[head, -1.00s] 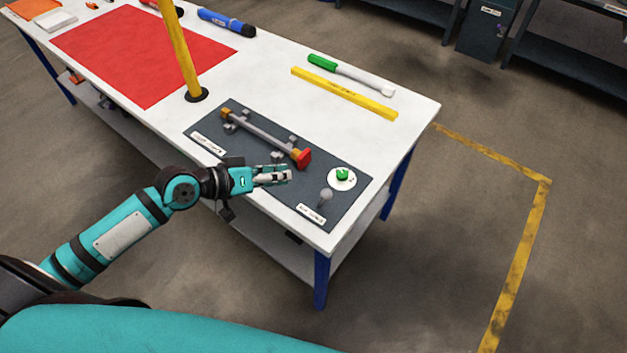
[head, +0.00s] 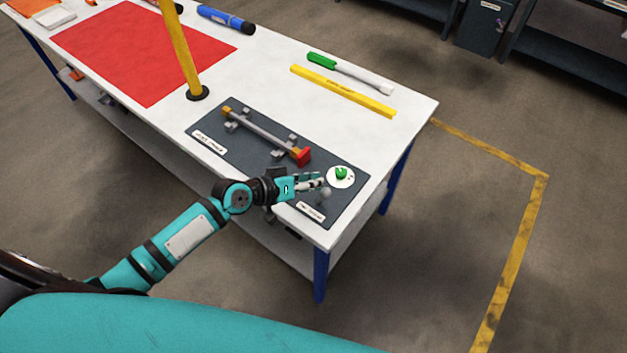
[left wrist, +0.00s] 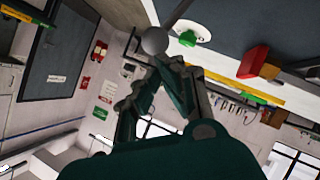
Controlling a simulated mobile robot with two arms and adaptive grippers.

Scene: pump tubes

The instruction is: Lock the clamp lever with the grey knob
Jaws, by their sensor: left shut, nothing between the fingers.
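The grey knob (head: 326,192) of the clamp lever stands near the front right of the dark panel (head: 230,153). It also shows as a grey ball on a dark stem in the left wrist view (left wrist: 155,40), just past my fingertips. My left gripper (head: 322,184) is shut and empty, close beside the knob on its left. In the left wrist view my fingers (left wrist: 168,62) meet right below the ball; I cannot tell if they touch it. My right gripper is not in view.
A green knob on a white disc (head: 341,174) sits just behind the grey knob. A tube with a red end (head: 303,156) lies in holders on the panel. A yellow post (head: 180,50) rises from the table. A yellow bar (head: 343,91) lies behind the panel.

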